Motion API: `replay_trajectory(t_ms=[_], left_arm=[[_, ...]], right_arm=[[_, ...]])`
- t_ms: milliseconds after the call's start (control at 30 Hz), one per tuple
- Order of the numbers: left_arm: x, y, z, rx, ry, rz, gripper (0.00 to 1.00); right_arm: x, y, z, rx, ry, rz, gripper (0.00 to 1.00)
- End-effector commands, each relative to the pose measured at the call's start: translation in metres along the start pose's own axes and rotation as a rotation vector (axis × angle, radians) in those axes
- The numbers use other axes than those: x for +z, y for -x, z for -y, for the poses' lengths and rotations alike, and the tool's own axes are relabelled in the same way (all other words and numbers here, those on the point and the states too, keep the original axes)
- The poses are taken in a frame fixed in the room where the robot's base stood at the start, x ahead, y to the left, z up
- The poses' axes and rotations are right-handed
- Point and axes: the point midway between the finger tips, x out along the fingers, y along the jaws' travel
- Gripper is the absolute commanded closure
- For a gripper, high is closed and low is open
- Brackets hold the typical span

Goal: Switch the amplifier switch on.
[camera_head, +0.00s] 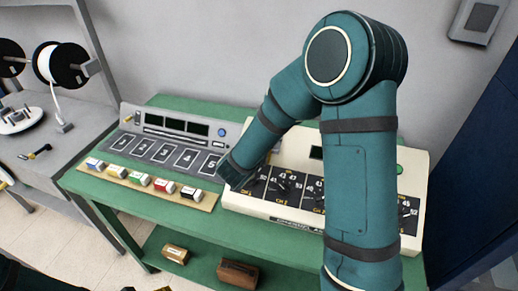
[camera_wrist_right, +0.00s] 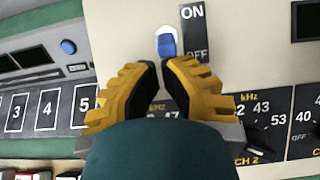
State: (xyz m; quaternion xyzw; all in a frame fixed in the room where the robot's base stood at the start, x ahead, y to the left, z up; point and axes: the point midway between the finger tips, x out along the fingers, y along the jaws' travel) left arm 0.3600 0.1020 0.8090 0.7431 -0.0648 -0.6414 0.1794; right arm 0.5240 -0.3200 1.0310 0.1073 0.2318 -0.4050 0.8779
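The amplifier is the cream box (camera_head: 407,243) with black dial panels at the right of the green table; my right arm hides much of it. In the right wrist view, its switch (camera_wrist_right: 166,45) is a small blue piece in a white surround, beside a black plate (camera_wrist_right: 196,33) reading ON above OFF. The blue shows at the lower part; I cannot tell the switch position. My right gripper (camera_wrist_right: 160,65) has yellow fingers with dark inner faces, just below the switch. Its tips are close together with nothing seen between them; contact with the switch cannot be told. My left gripper is not in view.
Left of the amplifier stands a grey unit (camera_head: 130,107) with numbered panels 1 to 5 and a blue knob (camera_head: 222,132). Small coloured blocks (camera_head: 138,179) sit on a strip before it. A grey shelf with spools (camera_head: 74,67) stands left. Brown boxes (camera_head: 237,273) lie below.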

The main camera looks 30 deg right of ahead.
Motion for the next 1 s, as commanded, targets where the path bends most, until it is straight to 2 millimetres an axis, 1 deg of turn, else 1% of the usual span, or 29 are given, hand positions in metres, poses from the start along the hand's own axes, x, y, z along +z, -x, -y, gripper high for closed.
replay_trajectory(t_ms=[33,367,700,900,1000], left_arm=[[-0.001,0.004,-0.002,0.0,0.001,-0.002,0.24],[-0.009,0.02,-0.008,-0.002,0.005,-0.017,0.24],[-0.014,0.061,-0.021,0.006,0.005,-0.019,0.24],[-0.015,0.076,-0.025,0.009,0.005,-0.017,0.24],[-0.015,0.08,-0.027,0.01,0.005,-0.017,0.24]], right_arm=[[0.003,0.001,0.0,-0.001,-0.001,-0.01,1.0],[0.008,0.003,0.0,0.0,0.0,-0.095,1.0],[0.019,0.005,0.0,-0.001,-0.001,-0.276,1.0],[0.024,0.004,0.0,-0.001,-0.003,-0.381,1.0],[0.024,0.004,0.0,0.0,0.002,-0.379,1.0]])
